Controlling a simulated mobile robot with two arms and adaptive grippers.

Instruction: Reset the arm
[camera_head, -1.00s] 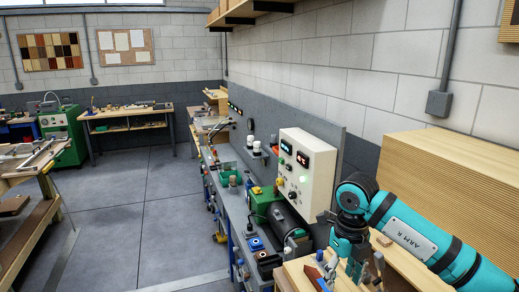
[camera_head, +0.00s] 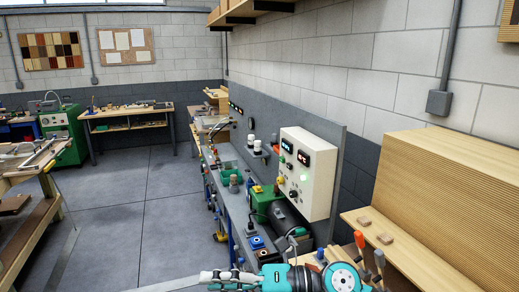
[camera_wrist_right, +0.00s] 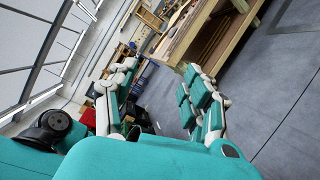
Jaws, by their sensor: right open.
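My right arm (camera_head: 345,278) lies low along the bottom edge of the head view. Its right gripper (camera_head: 212,277) points left over the floor, beside the front of the grey bench. In the right wrist view the right gripper (camera_wrist_right: 158,70) shows its two teal and white fingers spread apart, with nothing between them. My left gripper and left arm are not in view.
The grey bench (camera_head: 233,200) along the wall carries a white control box (camera_head: 307,172) and a green machine (camera_head: 264,200). Orange-handled tools (camera_head: 360,240) stand close behind my right arm. A wooden workbench (camera_head: 40,215) is at the left, with open floor (camera_head: 150,205) between.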

